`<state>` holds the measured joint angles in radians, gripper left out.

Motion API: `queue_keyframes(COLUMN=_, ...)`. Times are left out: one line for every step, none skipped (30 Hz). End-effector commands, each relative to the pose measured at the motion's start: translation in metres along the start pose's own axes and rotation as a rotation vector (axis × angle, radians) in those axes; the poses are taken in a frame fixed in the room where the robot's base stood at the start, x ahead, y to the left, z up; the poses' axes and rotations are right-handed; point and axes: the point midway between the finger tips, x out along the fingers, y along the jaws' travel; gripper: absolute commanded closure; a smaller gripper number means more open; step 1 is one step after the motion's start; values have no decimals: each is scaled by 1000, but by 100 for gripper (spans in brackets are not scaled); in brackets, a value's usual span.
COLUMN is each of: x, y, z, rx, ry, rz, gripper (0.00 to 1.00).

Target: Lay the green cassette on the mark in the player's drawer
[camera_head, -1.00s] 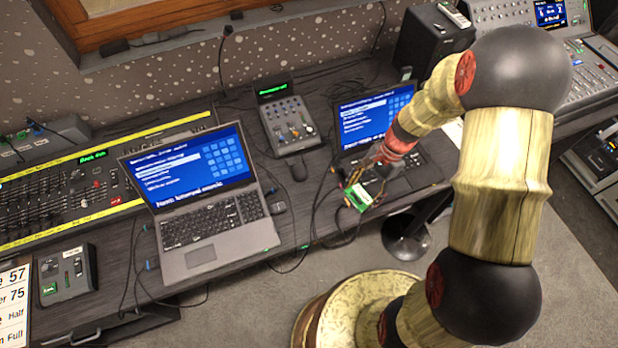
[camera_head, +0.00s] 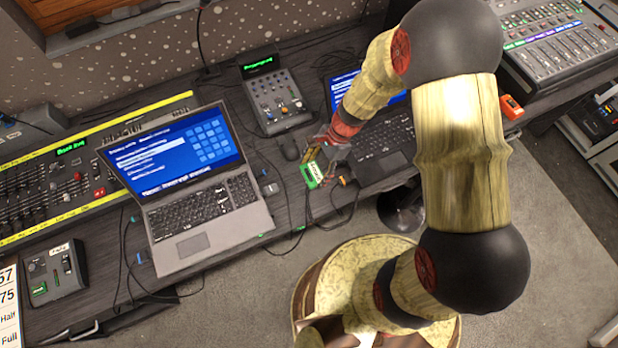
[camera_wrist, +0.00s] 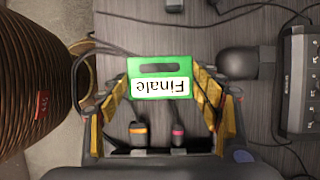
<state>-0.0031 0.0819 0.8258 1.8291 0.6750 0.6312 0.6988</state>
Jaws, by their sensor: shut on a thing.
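The green cassette (camera_head: 313,174) has a white label reading "Finale", seen upside down in the wrist view (camera_wrist: 160,80). My gripper (camera_head: 318,163) is shut on it, with one yellow finger at each side in the wrist view (camera_wrist: 161,92). The cassette is above the desk's front part, between the two laptops; its exact height is hard to tell. I cannot make out the player's drawer or its mark in these views.
An open laptop (camera_head: 188,190) is left of my gripper, and a second laptop (camera_head: 385,140) is partly behind my arm. A small fader box (camera_head: 275,103) and a dark mouse (camera_head: 289,148) are behind. Cables cross the desk (camera_head: 262,215). A small control box (camera_head: 55,270) is front left.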

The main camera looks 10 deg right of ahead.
Motion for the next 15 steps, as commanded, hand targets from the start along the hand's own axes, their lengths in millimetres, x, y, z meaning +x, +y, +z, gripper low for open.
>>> queue_keyframes(x=8, y=-2, z=2, rx=-2, ry=1, rz=1, gripper=61)
queue_keyframes(x=11, y=-3, z=2, rx=-2, ry=1, rz=1, gripper=61)
queue_keyframes(x=13, y=-3, z=3, rx=-2, ry=1, rz=1, gripper=61)
queue_keyframes(x=15, y=-4, z=4, rx=-1, ry=0, rz=1, gripper=61)
queue_keyframes(x=16, y=-4, z=4, rx=-1, ry=0, rz=1, gripper=61)
queue_keyframes(x=17, y=-4, z=4, rx=-1, ry=0, rz=0, gripper=61)
queue_keyframes(x=19, y=-5, z=5, rx=-1, ry=0, rz=1, gripper=61)
queue_keyframes(x=21, y=-5, z=6, rx=-1, ry=0, rz=1, gripper=61)
queue_keyframes(x=25, y=-6, z=7, rx=-2, ry=0, rz=1, gripper=61)
queue_keyframes(x=29, y=-7, z=8, rx=-3, ry=0, rz=1, gripper=61)
queue_keyframes(x=33, y=-8, z=7, rx=-2, ry=0, rz=1, gripper=61)
queue_keyframes(x=39, y=-7, z=3, rx=-1, ry=1, rz=0, gripper=61)
queue_keyframes(x=44, y=-7, z=1, rx=-1, ry=1, rz=1, gripper=61)
queue_keyframes(x=48, y=-7, z=-1, rx=-1, ry=1, rz=1, gripper=61)
queue_keyframes(x=53, y=-7, z=-3, rx=0, ry=0, rz=1, gripper=61)
